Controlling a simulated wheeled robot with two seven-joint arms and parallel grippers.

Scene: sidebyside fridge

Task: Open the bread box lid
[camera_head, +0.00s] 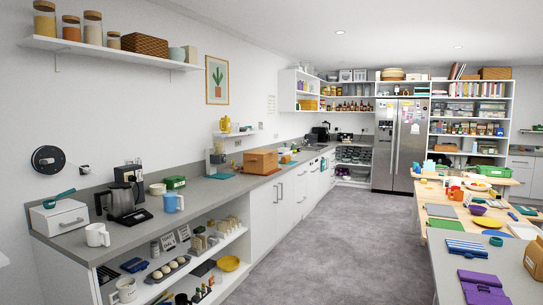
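A tan wooden box (260,161) with a flat top stands on the long grey counter along the left wall. It looks like the bread box, and its top appears closed. A second tan box (534,258), partly cut off, stands on the near table at the right edge. No label shows which one is the bread box. Neither of my grippers is in view.
Cluttered tables (459,262) stand at right. The grey floor (335,235) between is clear, leading to the steel fridge (399,145).

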